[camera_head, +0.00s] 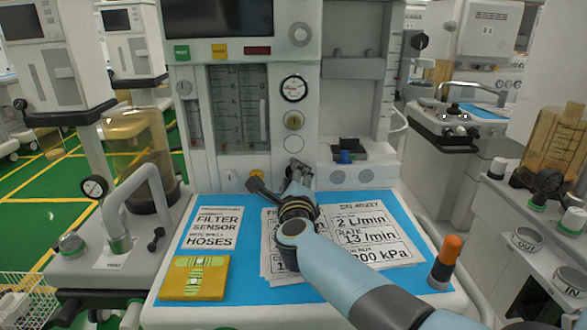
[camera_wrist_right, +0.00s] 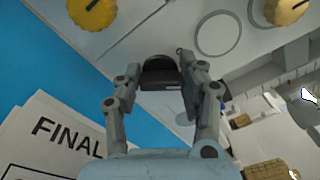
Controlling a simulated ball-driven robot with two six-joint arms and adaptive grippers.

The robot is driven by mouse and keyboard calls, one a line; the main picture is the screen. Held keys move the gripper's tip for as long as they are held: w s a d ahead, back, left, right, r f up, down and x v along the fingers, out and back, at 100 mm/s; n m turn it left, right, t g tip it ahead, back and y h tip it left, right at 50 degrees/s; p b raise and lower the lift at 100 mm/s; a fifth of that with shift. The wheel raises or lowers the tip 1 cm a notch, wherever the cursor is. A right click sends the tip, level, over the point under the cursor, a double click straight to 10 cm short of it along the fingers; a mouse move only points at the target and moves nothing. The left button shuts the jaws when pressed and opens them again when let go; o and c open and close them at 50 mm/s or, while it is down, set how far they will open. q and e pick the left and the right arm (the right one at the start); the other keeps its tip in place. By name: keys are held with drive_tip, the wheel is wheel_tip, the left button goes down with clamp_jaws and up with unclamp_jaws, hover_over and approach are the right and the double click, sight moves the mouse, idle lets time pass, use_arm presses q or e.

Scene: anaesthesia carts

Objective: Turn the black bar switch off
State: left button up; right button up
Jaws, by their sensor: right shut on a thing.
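The black bar switch (camera_wrist_right: 160,76) sits on the pale front panel of the cart in the right wrist view, between my right fingertips. My right gripper (camera_head: 281,180) reaches the lower front of the middle cart in the head view, and its fingers close on the switch from both sides. In the head view my gripper hides the switch. The bar looks roughly level across the wrist picture; I cannot tell its on or off setting. My left gripper is not in view.
Yellow knobs (camera_wrist_right: 92,12) flank the switch. Printed sheets (camera_head: 372,236) and a yellow board (camera_head: 195,278) lie on the blue worktop (camera_head: 222,290). An orange-topped cylinder (camera_head: 445,263) stands at its right edge. A grey pipe (camera_head: 120,200) rises at left.

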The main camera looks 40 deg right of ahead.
drive_tip(key=n+p, duration=0.2)
drive_tip(key=n, duration=0.3)
drive_tip(key=shift+p, duration=0.4)
drive_tip(key=shift+f+n+p, duration=0.2)
drive_tip(key=shift+n+p, duration=0.2)
drive_tip(key=shift+n, duration=0.5)
drive_tip(key=shift+a, duration=0.1)
drive_tip(key=o, duration=1.2)
drive_tip(key=shift+c, duration=0.2)
